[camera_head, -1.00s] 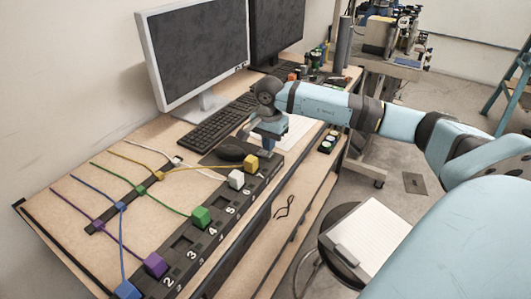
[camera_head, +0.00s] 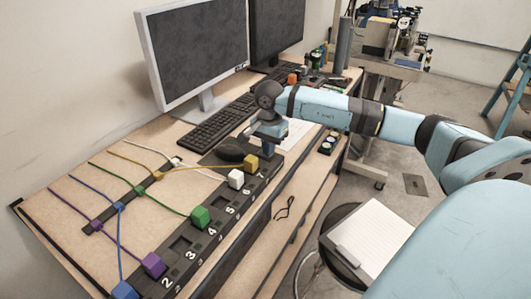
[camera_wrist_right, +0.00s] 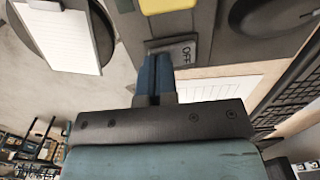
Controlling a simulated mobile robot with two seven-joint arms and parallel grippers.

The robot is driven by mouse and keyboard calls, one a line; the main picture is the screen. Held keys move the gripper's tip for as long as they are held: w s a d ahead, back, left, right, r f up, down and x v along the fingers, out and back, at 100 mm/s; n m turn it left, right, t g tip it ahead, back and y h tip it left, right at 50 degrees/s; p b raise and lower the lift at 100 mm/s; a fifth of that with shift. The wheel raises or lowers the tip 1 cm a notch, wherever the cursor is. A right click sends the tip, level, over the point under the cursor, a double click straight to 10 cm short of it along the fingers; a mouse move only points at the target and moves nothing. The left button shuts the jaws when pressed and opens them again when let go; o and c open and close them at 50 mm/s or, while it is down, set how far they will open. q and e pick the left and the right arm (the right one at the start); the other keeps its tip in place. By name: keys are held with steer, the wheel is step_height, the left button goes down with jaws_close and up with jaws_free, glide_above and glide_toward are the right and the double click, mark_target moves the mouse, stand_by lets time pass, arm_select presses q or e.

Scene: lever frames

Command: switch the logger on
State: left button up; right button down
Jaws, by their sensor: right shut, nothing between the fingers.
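The logger is a long dark strip (camera_head: 214,207) along the desk's front edge, with numbered sockets and coloured plugs. In the right wrist view its grey face (camera_wrist_right: 210,22) carries a small plate marked OFF (camera_wrist_right: 185,52), beside the fingertips. A dark part next to the plate is partly hidden by my fingers, so the switch position is unclear. My right gripper (camera_head: 268,150) is at the strip's far end, beyond the yellow plug (camera_head: 252,163). Its blue fingers (camera_wrist_right: 157,68) are shut and empty, pointing at the strip; contact cannot be told. My left gripper is not in view.
A black mouse (camera_head: 229,152), a keyboard (camera_head: 215,125) and monitors (camera_head: 200,55) stand behind the strip. Coloured cables run left to a smaller bar (camera_head: 130,201). A white plug (camera_head: 236,179) sits near the yellow one. A stool with a notepad (camera_head: 370,238) stands in front.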

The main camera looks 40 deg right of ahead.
steer(key=shift+f, duration=0.25)
steer(key=shift+r+p, duration=1.65)
steer(key=shift+r, duration=1.9)
